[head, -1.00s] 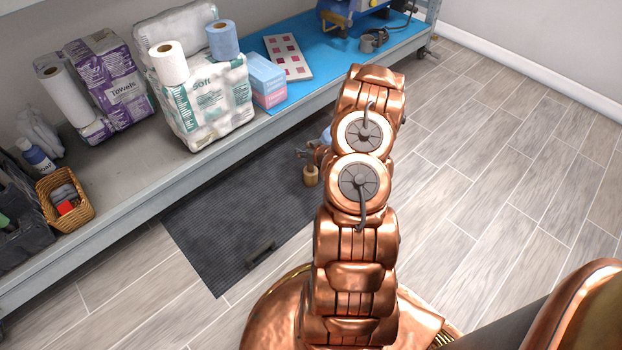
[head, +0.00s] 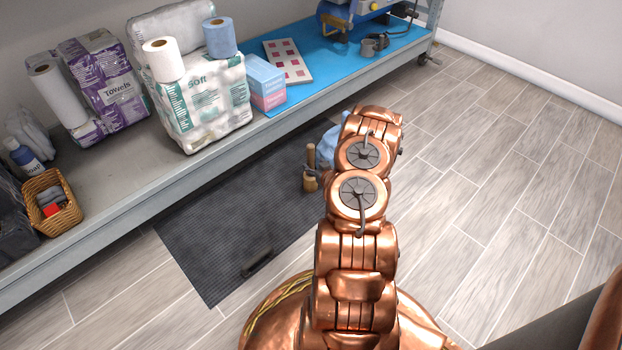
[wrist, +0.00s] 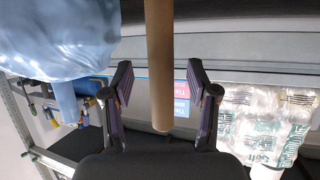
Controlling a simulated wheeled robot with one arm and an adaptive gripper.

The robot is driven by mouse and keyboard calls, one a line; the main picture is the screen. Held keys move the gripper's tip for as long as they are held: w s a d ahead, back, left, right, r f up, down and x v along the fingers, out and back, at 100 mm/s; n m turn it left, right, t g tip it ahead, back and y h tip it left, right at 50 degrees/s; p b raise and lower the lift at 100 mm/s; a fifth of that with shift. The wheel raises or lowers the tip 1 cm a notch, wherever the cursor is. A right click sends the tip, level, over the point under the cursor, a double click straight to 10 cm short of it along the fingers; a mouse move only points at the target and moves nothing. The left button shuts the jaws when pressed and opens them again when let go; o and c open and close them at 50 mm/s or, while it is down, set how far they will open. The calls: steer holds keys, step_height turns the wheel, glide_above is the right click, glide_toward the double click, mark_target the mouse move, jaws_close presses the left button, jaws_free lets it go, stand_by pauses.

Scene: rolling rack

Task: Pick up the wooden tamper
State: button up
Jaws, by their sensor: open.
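The wooden tamper (head: 310,158) stands upright on the dark ribbed mat, beside my arm in the head view. Its wider lower part shows at the mat, and my arm covers some of the area around it. In the wrist view its long brown handle (wrist: 159,55) runs from the top edge down between the two fingers. My gripper (wrist: 158,78) is open, with a visible gap between the handle and each finger. In the head view my gripper is mostly hidden behind my arm.
A light blue bundle (wrist: 55,40) is close beside the handle; it also shows in the head view (head: 329,148). The metal shelf (head: 150,187) above the mat (head: 215,235) holds paper packs, rolls and a basket (head: 55,212). The floor at right is clear.

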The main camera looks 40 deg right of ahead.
mark_target(312, 163)
steer(key=shift+b+x, duration=0.75)
steer(key=shift+x, duration=1.05)
steer(key=shift+r, duration=0.1)
jaws_close()
